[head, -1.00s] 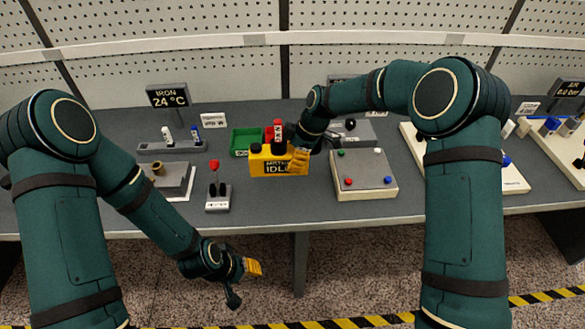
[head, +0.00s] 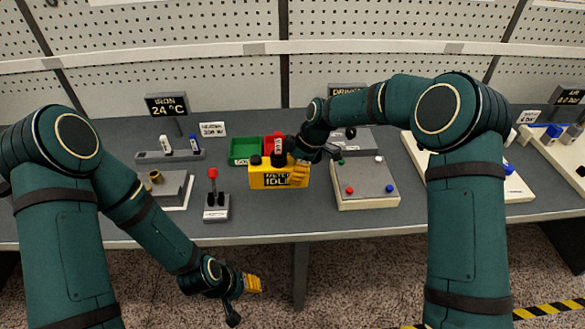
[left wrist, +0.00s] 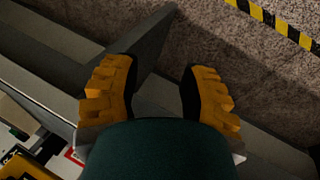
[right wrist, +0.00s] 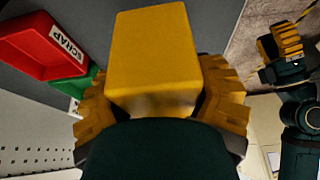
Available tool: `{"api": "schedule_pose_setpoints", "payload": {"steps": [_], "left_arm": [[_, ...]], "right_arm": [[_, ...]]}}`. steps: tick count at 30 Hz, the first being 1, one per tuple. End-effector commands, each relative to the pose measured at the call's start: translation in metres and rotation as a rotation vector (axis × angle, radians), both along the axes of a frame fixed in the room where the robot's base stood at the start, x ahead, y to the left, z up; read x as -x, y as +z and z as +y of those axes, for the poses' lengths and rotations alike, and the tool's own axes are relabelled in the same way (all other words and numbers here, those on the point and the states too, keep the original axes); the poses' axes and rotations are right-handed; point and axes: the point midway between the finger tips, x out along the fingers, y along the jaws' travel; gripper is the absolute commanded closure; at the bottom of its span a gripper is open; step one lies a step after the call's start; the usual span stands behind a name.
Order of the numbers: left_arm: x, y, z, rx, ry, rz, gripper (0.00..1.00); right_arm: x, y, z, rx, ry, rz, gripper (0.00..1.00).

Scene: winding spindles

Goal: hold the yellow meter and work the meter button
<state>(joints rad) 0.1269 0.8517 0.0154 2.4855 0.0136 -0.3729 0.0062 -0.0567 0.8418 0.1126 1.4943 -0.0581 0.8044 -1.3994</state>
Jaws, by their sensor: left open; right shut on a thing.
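The yellow meter (head: 257,180) is upright over the middle of the bench in the head view, its dark display reading IDLE. Dark round knobs show on its top; I cannot tell which is the meter button. My right gripper (head: 298,173) is shut on the meter's right end. In the right wrist view the yellow block of the meter (right wrist: 153,55) sits between the fingers. I cannot tell whether its underside touches the bench. My left gripper (head: 253,284) is open and empty, in front of and below the bench edge. Its spread fingers show in the left wrist view (left wrist: 160,82).
A green bin (head: 245,148) and a red SCRAP bin (right wrist: 38,47) stand behind the meter. A red-tipped switch stand (head: 216,207) is left of it. A pale box with coloured buttons (head: 363,182) is close on the right. The bench front before the meter is clear.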

Motion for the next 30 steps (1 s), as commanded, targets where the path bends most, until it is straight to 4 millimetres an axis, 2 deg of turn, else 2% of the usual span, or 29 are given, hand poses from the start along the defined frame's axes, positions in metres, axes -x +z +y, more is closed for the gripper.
{"api": "schedule_pose_setpoints", "payload": {"steps": [24, 30], "left_arm": [[0.015, -0.046, -0.003, 0.007, -0.026, 0.032, 0.57], [0.016, -0.047, -0.003, 0.009, -0.028, 0.036, 0.57]], "right_arm": [[0.0, -0.061, -0.001, -0.001, -0.002, -0.001, 0.84], [0.0, -0.063, 0.0, -0.001, -0.001, -0.002, 0.84]]}}
